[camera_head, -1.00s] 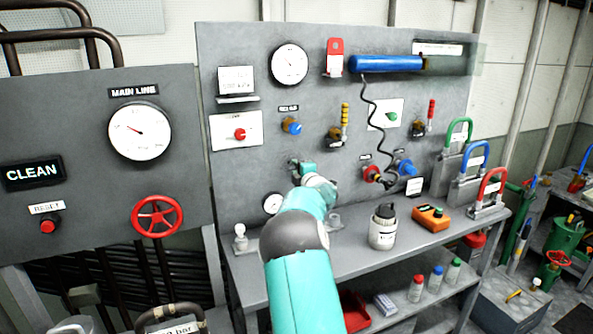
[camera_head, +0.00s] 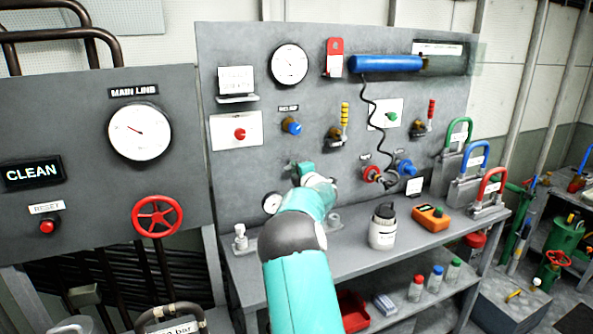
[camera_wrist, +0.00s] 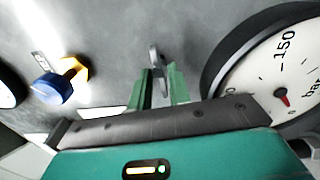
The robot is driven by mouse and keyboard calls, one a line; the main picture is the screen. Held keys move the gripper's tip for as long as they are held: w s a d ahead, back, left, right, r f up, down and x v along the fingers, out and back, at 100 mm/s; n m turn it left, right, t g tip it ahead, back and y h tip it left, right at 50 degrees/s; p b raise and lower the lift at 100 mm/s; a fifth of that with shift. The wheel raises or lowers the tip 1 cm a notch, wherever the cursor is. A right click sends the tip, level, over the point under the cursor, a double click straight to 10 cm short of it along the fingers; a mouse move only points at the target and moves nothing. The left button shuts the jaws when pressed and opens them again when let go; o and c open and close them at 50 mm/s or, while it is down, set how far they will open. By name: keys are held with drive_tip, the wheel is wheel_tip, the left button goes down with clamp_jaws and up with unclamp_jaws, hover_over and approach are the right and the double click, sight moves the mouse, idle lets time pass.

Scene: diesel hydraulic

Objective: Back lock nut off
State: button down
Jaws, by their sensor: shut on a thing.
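My gripper (camera_wrist: 162,88) has its two green fingers around a grey metal part (camera_wrist: 154,58) that stands out from the panel, and is shut on it. I cannot tell from its shape whether this part is the lock nut. In the head view my gripper (camera_head: 301,171) is at the panel, below the blue relief knob (camera_head: 291,126), and my own wrist hides most of what it holds. The blue knob with a yellow hex collar also shows at the left of the wrist view (camera_wrist: 52,89), apart from my fingers.
A gauge (camera_wrist: 274,80) is close on the right in the wrist view; it looks like the small gauge (camera_head: 272,203) on the panel. A bench (camera_head: 350,250) below bears a white bottle (camera_head: 382,230) and an orange device (camera_head: 430,217). A coiled black cord (camera_head: 372,125) hangs right of my arm.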

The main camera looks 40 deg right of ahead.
drive_tip(key=n, duration=1.3)
drive_tip(key=shift+a+f+n, duration=0.1)
drive_tip(key=shift+n, duration=0.2)
idle(0.4)
drive_tip(key=c, duration=1.6)
unclamp_jaws()
drive_tip(key=shift+o, duration=0.2)
drive_tip(key=shift+s, duration=0.1)
drive_tip(key=v, duration=1.3)
drive_tip(key=shift+s, duration=0.3)
